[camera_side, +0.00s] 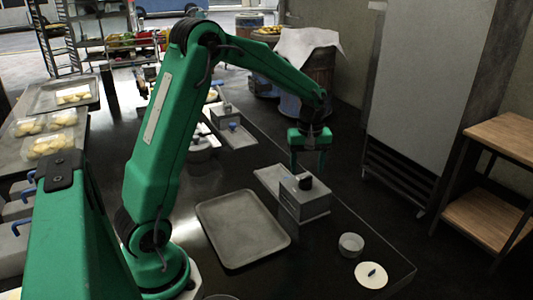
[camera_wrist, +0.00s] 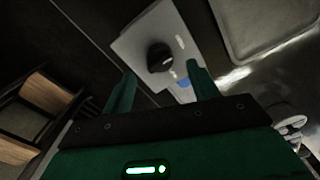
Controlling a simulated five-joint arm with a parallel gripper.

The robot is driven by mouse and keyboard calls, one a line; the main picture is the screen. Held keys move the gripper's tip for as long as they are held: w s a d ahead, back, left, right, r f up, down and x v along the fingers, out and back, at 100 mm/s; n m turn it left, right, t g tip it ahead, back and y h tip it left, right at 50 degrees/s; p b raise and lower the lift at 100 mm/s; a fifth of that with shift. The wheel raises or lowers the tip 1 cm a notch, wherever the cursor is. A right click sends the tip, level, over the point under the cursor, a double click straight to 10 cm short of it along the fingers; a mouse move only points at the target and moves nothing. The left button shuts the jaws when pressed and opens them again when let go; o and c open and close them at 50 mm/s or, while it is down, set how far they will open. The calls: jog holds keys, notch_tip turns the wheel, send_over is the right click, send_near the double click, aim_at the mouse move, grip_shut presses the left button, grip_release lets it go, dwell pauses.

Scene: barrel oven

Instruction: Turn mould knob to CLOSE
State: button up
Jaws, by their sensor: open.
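The mould knob is a dark round knob (camera_side: 304,181) on top of a grey box (camera_side: 309,205) near the right edge of the dark table. The knob also shows in the wrist view (camera_wrist: 160,57), on a pale grey plate with small light marks beside it. My gripper (camera_side: 308,168) is open, pointing down, and its fingers look close above the box. In the wrist view my gripper's fingers (camera_wrist: 161,71) are apart with nothing between them, and the knob appears just past their tips. I cannot read the knob's labels. A small blue part (camera_wrist: 184,83) is partly hidden by the right finger.
An empty grey tray (camera_side: 243,228) lies left of the box. A small round bowl (camera_side: 351,244) and a white disc (camera_side: 371,275) stand to its right. A similar grey device (camera_side: 233,133) stands farther back. A wooden shelf (camera_side: 507,137) and grey cabinet are at right.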

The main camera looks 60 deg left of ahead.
aim_at(306, 177)
jog(key=shift+f, duration=2.15)
jog(key=shift+c, duration=0.5)
jog(key=c, duration=0.9)
